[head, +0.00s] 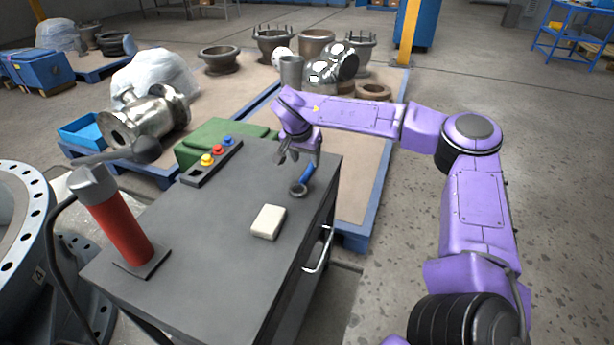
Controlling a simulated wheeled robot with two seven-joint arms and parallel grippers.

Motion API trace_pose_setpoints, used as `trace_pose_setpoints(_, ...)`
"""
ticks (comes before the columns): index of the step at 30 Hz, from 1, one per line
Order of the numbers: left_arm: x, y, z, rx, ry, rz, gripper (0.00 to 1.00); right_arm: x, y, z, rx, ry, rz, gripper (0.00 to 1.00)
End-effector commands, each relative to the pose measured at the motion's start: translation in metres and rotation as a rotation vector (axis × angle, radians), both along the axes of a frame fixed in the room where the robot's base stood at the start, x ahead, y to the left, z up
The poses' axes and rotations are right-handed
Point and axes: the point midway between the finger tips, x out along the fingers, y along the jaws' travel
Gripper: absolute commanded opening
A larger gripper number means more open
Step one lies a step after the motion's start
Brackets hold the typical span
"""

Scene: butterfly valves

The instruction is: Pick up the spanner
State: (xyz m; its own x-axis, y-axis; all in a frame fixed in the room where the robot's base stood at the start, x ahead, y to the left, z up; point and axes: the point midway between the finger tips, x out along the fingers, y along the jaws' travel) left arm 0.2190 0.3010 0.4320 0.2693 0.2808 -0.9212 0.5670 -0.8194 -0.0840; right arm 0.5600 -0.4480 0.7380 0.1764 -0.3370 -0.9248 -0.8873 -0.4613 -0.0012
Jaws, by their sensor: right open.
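The spanner (302,180) lies on the dark grey cabinet top (200,265) near its right edge. It has a blue handle and a dark round end that points toward me. My right gripper (292,157) is open just above and behind the spanner, on its far left side. It looks close to the handle, but I cannot tell whether it touches. The far end of the spanner is partly hidden by the gripper and wrist. My left gripper does not show.
A pale block (268,222) lies nearer on the cabinet top. A black tray (212,163) with yellow, red and blue buttons is at the back left. A red cylinder (122,228) stands at the left. A silver handle (320,250) juts from the cabinet's right side.

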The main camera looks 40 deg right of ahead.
Motion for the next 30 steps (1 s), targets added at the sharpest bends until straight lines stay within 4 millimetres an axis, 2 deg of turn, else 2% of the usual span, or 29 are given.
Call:
trace_pose_setpoints(3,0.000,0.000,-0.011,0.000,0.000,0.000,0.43,0.000,-0.009,-0.026,-0.001,0.004,-0.002,0.52)
trace_pose_setpoints(6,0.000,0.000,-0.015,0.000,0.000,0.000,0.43,0.003,-0.015,-0.040,-0.001,0.002,-0.003,0.52)
trace_pose_setpoints(15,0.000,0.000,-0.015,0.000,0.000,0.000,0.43,0.005,-0.018,-0.045,-0.002,-0.001,-0.002,0.52)
trace_pose_setpoints(16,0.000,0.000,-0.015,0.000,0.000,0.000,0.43,0.005,-0.018,-0.045,-0.002,0.000,-0.003,0.45)
trace_pose_setpoints(20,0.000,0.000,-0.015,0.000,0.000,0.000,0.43,0.005,-0.018,-0.045,-0.002,0.000,-0.002,0.03)
trace_pose_setpoints(21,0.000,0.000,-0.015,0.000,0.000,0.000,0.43,0.005,-0.018,-0.045,-0.002,0.000,-0.002,0.00)
trace_pose_setpoints(30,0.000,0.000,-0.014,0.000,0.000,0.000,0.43,0.005,-0.018,-0.043,-0.003,-0.001,-0.001,0.00)
